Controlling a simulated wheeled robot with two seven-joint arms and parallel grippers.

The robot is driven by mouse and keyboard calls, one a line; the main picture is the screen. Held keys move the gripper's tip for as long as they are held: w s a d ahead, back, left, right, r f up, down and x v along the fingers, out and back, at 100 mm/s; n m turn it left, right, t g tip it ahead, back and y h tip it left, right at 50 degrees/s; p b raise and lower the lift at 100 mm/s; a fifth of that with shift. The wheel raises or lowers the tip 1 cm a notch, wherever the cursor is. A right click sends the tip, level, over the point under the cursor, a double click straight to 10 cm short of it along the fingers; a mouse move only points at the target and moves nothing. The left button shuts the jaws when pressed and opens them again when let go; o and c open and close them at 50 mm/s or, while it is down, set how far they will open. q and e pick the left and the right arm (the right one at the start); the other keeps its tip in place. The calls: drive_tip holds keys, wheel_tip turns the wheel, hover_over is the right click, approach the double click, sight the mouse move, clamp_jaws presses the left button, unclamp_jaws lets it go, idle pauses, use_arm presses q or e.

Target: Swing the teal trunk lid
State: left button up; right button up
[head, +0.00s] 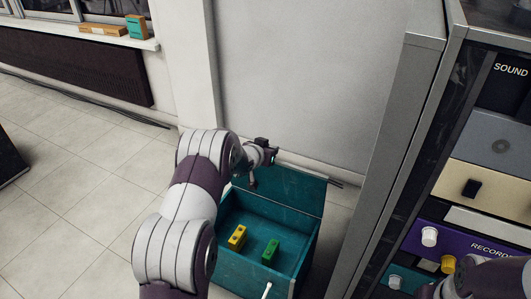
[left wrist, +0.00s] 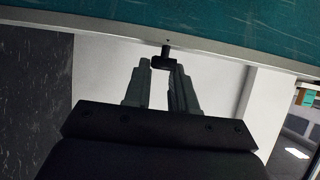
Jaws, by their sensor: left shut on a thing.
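The teal trunk (head: 272,217) stands on the floor below me, open at the top. Its teal lid (head: 300,190) is raised at the back of the box, partly hidden by my left arm. In the left wrist view the teal lid (left wrist: 200,18) fills the top, with a pale metal edge. My left gripper (left wrist: 162,63) is shut on a small dark handle (left wrist: 165,50) at that edge. In the head view my left gripper (head: 254,179) is at the lid's left part. My right gripper is not in view; only part of my right arm shows at bottom right.
A yellow block (head: 237,237) and a green block (head: 270,251) lie inside the trunk. A tall cabinet with a colourful panel (head: 475,190) stands close on the right. A pale wall (head: 320,80) is behind the trunk. Tiled floor (head: 75,200) is clear on the left.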

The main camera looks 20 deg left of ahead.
use_arm(q)
drive_tip(key=shift+w+r+p, duration=0.2)
drive_tip(key=shift+w, duration=0.35)
drive_tip(key=shift+w+r+p, duration=0.15)
drive_tip(key=shift+w+p, duration=0.05)
drive_tip(key=shift+w, duration=0.35)
drive_tip(key=w+p, duration=0.2)
drive_tip(key=w, duration=0.1)
drive_tip(key=w+p, duration=0.1)
drive_tip(key=shift+w+d+r+p, duration=0.2)
drive_tip(key=shift+w+d+p, duration=0.05)
drive_tip(key=shift+w+p, duration=0.15)
drive_tip(key=o, duration=0.9)
drive_tip(key=shift+f, duration=0.2)
